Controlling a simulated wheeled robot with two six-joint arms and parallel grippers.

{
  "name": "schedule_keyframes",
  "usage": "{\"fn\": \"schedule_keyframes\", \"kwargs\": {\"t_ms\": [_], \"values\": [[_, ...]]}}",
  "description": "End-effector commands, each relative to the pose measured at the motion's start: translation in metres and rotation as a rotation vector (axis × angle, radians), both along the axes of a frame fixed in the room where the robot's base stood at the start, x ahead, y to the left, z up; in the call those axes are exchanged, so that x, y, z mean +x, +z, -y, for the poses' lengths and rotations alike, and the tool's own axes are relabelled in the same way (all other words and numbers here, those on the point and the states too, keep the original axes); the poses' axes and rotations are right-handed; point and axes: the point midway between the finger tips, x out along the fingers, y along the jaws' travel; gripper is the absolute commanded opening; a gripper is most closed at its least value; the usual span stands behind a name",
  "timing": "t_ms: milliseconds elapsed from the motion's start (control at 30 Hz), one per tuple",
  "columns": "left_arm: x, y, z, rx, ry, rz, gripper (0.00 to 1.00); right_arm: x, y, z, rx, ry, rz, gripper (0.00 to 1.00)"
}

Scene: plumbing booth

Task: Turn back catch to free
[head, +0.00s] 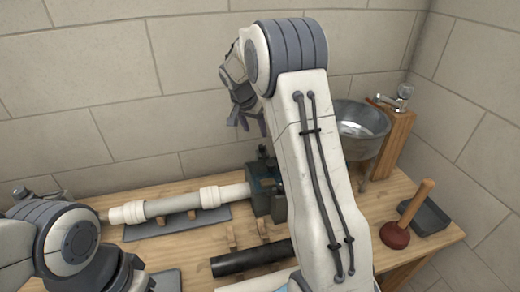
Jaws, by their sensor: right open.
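A dark green-grey metal block (264,186), like a clamp or vise, stands on the bench with a white pipe (180,205) running into it from the left. My right arm hides its right side. I cannot make out the back catch; small dark parts show at the block's top. My right gripper (247,122) hangs above and slightly behind the block, pointing down.
A black pipe (252,258) lies at the front on the wooden bench (205,249). A metal basin (358,128) is at the back right. A plunger (397,234) stands beside a dark tray (427,217) at right. Tiled walls (120,85) close off the back and right.

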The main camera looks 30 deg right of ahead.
Motion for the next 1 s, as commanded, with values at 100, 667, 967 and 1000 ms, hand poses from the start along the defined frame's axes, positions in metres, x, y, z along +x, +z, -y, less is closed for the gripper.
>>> {"fn": "schedule_keyframes", "kwargs": {"t_ms": [100, 667, 967, 1000], "values": [[0.000, 0.002, 0.000, 0.000, 0.000, 0.000, 0.50, 0.003, -0.010, 0.010, -0.003, -0.019, 0.002, 0.67], [0.000, 0.017, 0.000, 0.000, 0.000, 0.000, 0.50, 0.019, -0.091, 0.038, -0.001, -0.015, 0.003, 0.67], [0.000, 0.017, 0.000, 0.000, 0.000, 0.000, 0.50, 0.021, -0.096, 0.040, -0.001, -0.015, 0.004, 0.67], [0.000, 0.017, 0.000, 0.000, 0.000, 0.000, 0.50, 0.021, -0.096, 0.040, -0.001, -0.015, 0.004, 0.67]]}}
